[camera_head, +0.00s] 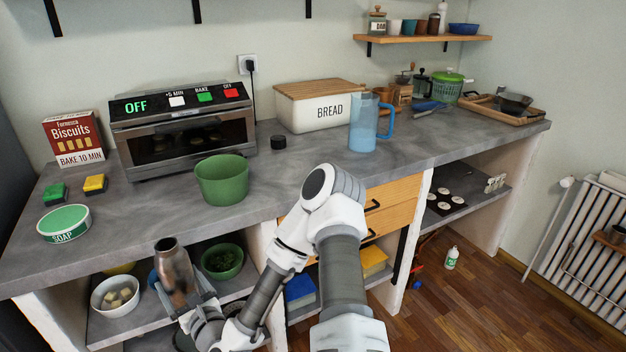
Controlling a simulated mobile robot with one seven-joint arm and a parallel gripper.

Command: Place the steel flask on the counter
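The steel flask (173,262) is a dull grey-brown bottle with a narrower neck, standing nearly upright at the lower left of the head view. My gripper (182,294) has its fingers on both sides of the flask's lower part and holds it. The flask is in front of the open shelves, with its top just below the counter's front edge in the picture. Its base is partly hidden by the fingers. The grey counter (290,185) runs across the view behind and above my gripper.
On the counter are a green bowl (221,181), a soap tin (63,224), sponges (95,184), a toaster oven (183,132), a biscuit box (73,139), a bread box (319,108) and a blue pitcher (363,124). Counter between soap tin and green bowl is clear.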

